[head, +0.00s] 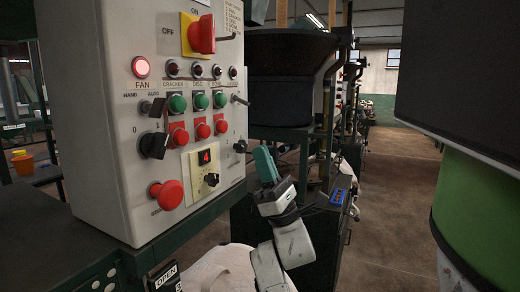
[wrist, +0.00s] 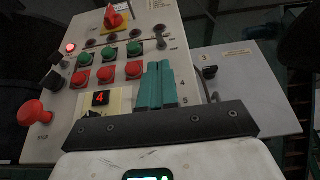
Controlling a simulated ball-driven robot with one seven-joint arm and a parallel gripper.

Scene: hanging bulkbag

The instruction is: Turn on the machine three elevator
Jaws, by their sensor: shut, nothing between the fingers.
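The grey control panel (head: 110,95) fills the left of the head view. It has a red main switch (head: 202,35) on a yellow plate, a row of small dark red lamps, three green buttons (head: 199,102) and three red buttons (head: 202,131). The label of the third column is too small to read surely. A red digital display (head: 205,157) shows 4, with a black knob (head: 211,179) below it. My gripper (head: 265,163) is to the right of the panel's lower right. In the wrist view its teal fingers (wrist: 157,86) are together and empty, partly covering the panel's right side.
The FAN lamp (head: 141,67) glows red. A red stop button (head: 167,194) and black selectors (head: 154,145) are at the panel's left. A black switch (head: 240,146) is near its right edge.

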